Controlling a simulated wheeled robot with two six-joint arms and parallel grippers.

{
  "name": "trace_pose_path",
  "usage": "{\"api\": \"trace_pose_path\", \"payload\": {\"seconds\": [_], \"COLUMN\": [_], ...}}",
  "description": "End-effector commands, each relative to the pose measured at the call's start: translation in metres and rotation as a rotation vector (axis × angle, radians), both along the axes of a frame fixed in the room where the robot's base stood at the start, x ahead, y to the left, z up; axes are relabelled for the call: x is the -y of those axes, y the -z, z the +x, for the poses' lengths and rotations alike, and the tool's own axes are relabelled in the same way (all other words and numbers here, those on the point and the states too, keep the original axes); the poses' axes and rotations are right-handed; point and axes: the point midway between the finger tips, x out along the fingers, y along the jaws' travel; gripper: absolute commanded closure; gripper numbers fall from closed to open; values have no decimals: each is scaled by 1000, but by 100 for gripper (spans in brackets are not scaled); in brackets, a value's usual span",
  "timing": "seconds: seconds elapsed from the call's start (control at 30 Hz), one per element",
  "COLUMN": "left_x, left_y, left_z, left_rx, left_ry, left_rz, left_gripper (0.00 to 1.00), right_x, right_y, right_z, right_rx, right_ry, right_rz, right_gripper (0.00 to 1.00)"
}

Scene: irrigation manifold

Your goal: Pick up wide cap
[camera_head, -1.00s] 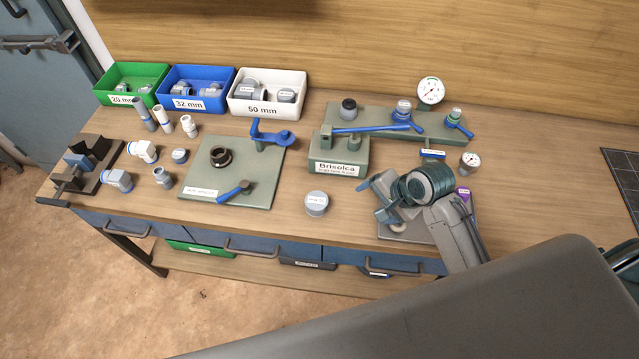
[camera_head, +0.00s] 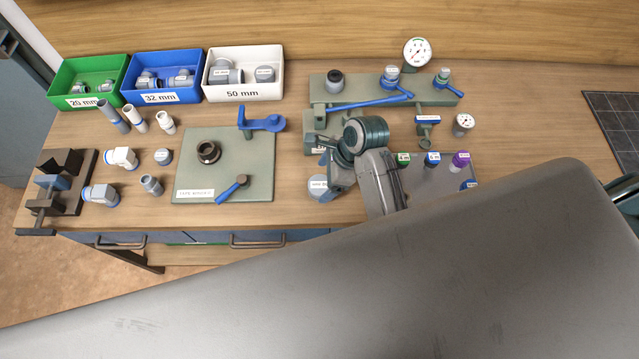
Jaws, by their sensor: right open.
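A grey round cap with a white label on top (camera_head: 317,187), which looks like the wide cap, lies on the bench right of the green plate (camera_head: 258,165). My right gripper (camera_head: 331,169) is open and hangs over the cap's right side, hiding part of it. I cannot tell whether the fingers touch the cap. The arm comes in from the lower right. My left gripper is not in view.
Pipe fittings (camera_head: 122,158) and a dark vice (camera_head: 57,185) stand at the left. Green (camera_head: 62,92), blue (camera_head: 130,82) and white (camera_head: 242,92) bins line the back. A valve manifold (camera_head: 440,96) with a gauge (camera_head: 417,52) stands at the back right. My grey body hides the bench front.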

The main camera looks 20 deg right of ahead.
Motion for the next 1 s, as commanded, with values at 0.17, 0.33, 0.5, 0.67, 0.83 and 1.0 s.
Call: {"api": "trace_pose_path", "payload": {"seconds": [0.17,0.33,0.5,0.67,0.83,1.0], "left_x": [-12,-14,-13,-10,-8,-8], "left_y": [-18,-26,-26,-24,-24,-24], "left_z": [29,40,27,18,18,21], "left_rx": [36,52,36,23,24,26], "left_ry": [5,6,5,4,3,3], "left_rz": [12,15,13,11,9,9], "left_gripper": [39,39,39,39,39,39], "right_x": [-4,-11,-14,-14,-13,-13], "right_y": [18,40,48,48,48,48], "right_z": [2,6,7,7,7,7], "right_rx": [-5,-3,-1,0,0,0], "right_ry": [-1,-1,-1,-1,-1,-1], "right_rz": [0,-1,-1,-1,-1,-1], "right_gripper": [18,18,18,18,52,67]}}
